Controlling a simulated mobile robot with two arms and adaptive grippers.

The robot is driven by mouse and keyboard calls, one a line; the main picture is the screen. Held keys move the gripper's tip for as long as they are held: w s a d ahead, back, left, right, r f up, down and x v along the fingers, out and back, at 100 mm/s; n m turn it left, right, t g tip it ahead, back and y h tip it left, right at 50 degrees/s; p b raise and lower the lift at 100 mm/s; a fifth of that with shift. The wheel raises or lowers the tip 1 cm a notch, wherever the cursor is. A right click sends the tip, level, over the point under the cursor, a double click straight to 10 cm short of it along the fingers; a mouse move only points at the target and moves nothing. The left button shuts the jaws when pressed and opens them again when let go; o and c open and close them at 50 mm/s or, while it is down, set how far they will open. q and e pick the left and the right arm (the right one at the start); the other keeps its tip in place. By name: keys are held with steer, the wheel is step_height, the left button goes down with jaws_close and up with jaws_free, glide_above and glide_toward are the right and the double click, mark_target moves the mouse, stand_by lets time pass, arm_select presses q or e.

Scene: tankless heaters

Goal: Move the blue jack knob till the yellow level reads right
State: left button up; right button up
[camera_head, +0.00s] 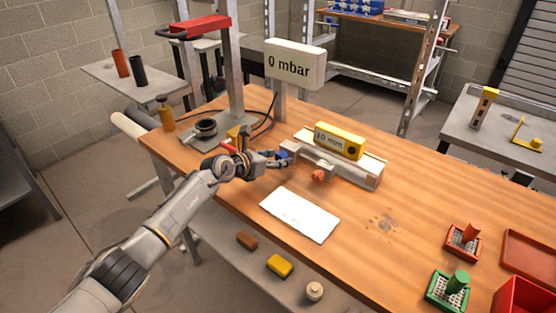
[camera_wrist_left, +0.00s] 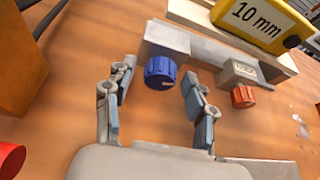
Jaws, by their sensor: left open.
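The blue jack knob (camera_wrist_left: 160,73) sticks out from the left end of the grey jack stand in the left wrist view; in the head view it is a small blue patch (camera_head: 283,154) by my fingertips. The yellow level (camera_head: 339,141) lies on the stand's top and reads 10 mm; it also shows in the left wrist view (camera_wrist_left: 262,22). My left gripper (camera_head: 279,159) is open, with its two fingers (camera_wrist_left: 157,92) on either side of the blue knob and short of it, not visibly gripping. An orange knob (camera_wrist_left: 243,96) is on the stand's right part. My right gripper is not in view.
A white sheet (camera_head: 300,215) lies in front of the stand. A sign reading 0 mbar (camera_head: 295,65) stands behind. A red-handled press (camera_head: 200,27) and a black ring (camera_head: 206,127) are at the left. Red (camera_head: 463,241) and green (camera_head: 449,289) trays stand at the front right.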

arm_select(q)
steer(key=shift+w+d+f, duration=0.1)
steer(key=shift+w+d, duration=0.1)
steer(key=shift+d, duration=0.05)
steer(key=c, duration=1.1)
steer(key=m+p, duration=0.1)
steer(key=p, duration=0.3)
steer(key=m+t+y+p, duration=0.1)
steer(key=m+p, duration=0.1)
steer(key=p, duration=0.2)
steer(key=shift+s+d+r+y, duration=0.1)
steer(key=shift+s+r+y, duration=0.05)
steer(key=shift+r+y, duration=0.15)
steer(key=shift+c, duration=0.2)
steer(key=shift+f+m+t+y+p, duration=0.3)
steer(key=shift+m+t+p, duration=0.1)
steer(key=shift+p, duration=0.2)
steer(key=o, duration=1.1)
steer(key=shift+o, duration=0.2)
